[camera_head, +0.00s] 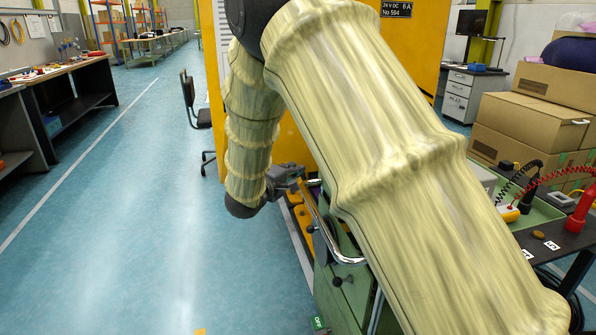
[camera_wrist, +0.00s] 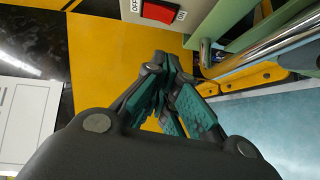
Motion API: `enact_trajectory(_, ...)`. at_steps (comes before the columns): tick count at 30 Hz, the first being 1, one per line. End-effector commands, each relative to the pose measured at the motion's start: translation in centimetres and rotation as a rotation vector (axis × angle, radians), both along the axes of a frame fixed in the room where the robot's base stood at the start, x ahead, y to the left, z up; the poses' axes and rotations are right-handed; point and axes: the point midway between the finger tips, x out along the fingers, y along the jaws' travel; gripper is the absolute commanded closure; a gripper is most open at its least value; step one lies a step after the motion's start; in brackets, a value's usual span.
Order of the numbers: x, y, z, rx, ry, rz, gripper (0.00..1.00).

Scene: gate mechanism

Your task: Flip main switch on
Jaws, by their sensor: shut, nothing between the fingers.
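The main switch, a red rocker (camera_wrist: 160,12), shows at the top of the wrist view. It sits on a pale panel (camera_wrist: 193,20) between an OFF label on its left and an ON label on its right. My gripper (camera_wrist: 160,68) has dark, teal-padded fingers, shut and empty. Its tips appear below the switch in the picture, apart from it. In the head view my gripper (camera_head: 288,178) is partly seen near a green cabinet (camera_head: 340,298). The switch is hidden there. Which way the rocker is tilted I cannot tell.
A chrome rail (camera_head: 330,240) runs along the green cabinet close to my gripper; the rail also shows in the wrist view (camera_wrist: 262,50). A yellow cabinet (camera_head: 415,50) stands behind my arm. Cardboard boxes (camera_head: 530,125) stand at the right. Blue floor (camera_head: 150,200) is clear at the left.

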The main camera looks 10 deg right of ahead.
Motion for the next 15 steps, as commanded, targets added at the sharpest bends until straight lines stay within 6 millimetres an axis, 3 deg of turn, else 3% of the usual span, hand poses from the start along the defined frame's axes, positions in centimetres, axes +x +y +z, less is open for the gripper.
enact_trajectory(15, 5.8, -6.0, -1.1, 0.001, 0.0, -0.002, 1.0)
